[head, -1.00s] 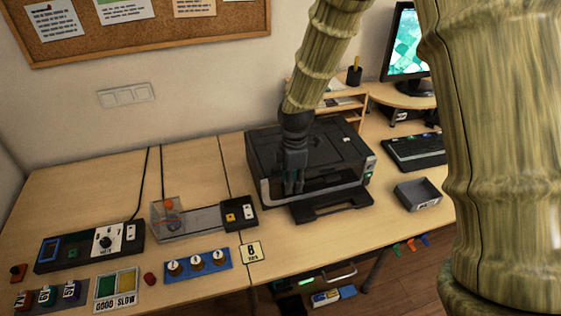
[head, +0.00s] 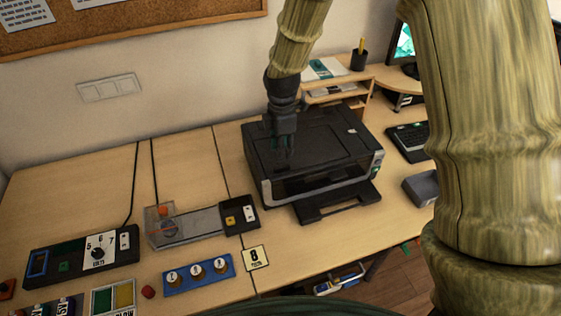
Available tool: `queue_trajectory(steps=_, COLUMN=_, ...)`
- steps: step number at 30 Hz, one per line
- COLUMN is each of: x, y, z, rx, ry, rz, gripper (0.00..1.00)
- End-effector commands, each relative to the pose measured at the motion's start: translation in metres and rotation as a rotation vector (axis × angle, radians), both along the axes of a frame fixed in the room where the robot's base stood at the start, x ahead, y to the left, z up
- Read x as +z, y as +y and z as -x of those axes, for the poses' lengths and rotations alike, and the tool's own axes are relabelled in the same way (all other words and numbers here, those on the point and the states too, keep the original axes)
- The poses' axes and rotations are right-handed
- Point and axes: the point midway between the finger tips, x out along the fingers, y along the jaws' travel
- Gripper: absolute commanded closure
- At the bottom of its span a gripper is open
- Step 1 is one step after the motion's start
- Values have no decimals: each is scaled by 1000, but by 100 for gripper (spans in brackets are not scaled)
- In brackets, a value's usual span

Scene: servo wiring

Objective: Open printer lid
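The printer (head: 330,150) is a black box on the table in the middle of the head view. Its dark lid (head: 335,133) lies flat on top and looks shut. A black output tray (head: 337,203) sticks out at its front. My gripper (head: 284,158) points down over the left part of the lid, near the front edge. Its dark fingers blend with the printer, so I cannot tell how far apart they are or whether they touch the lid.
A grey bin (head: 420,188) and a keyboard (head: 409,141) are to the right of the printer. A wooden shelf (head: 335,95) stands behind it. A device with yellow and white buttons (head: 200,222) lies to the left.

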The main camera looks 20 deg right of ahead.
Motion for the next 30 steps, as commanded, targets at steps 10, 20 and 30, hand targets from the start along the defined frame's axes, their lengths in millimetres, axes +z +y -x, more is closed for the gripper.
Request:
queue_trajectory(steps=10, x=-40, y=1, z=0, rx=1, ry=2, rz=0, gripper=67)
queue_trajectory(steps=20, x=-69, y=2, z=0, rx=2, ry=1, rz=0, gripper=67)
queue_trajectory(steps=30, x=-76, y=2, z=-1, rx=2, ry=0, rz=-1, gripper=67)
